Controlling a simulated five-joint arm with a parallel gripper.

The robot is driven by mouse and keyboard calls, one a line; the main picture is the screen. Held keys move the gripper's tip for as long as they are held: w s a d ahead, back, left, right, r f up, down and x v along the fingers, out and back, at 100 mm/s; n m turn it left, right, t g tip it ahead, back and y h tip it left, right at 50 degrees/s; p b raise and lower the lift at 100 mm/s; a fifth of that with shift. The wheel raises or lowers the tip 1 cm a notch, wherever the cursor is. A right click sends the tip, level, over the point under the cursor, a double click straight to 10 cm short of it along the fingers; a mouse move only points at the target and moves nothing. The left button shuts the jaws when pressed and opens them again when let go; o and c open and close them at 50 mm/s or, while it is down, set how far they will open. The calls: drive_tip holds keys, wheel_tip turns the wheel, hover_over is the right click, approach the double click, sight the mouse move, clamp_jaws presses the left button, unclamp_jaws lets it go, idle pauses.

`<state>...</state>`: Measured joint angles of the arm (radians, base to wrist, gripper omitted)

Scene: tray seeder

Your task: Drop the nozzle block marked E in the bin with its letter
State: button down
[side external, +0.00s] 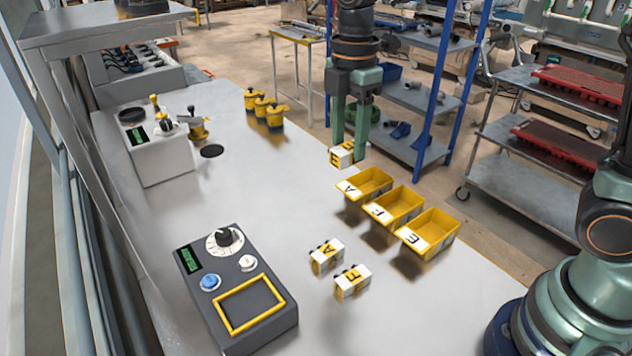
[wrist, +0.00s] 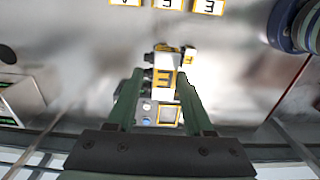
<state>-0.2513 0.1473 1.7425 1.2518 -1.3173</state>
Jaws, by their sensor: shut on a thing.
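My gripper (side external: 349,148) points down, shut on a white and yellow nozzle block marked E (side external: 341,156), held up beyond the far bin in the side view. Three yellow bins stand in a row with white letter labels: the nearest bin, marked E (side external: 430,238), the middle bin, marked F (side external: 395,210), and the far bin, marked A (side external: 365,186). In the wrist view the bins are cut off at the top edge.
A block marked A (side external: 327,255) and a block marked F (side external: 352,282) stand on the bench before the bins. A control box (side external: 235,290) is at the front left, and several yellow pots (side external: 265,108) stand at the back.

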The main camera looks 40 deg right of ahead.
drive_tip(key=s+d+f, duration=0.3)
drive_tip(key=s+d, duration=0.2)
drive_tip(key=d, duration=0.4)
drive_tip(key=s+d+f, duration=0.4)
drive_tip(key=s+d, duration=0.1)
drive_tip(key=d, duration=0.4)
drive_tip(key=shift+a+f, duration=0.15)
drive_tip(key=shift+f, duration=2.4)
drive_tip(key=shift+c, duration=1)
unclamp_jaws()
wheel_tip(320, 180, up, 12)
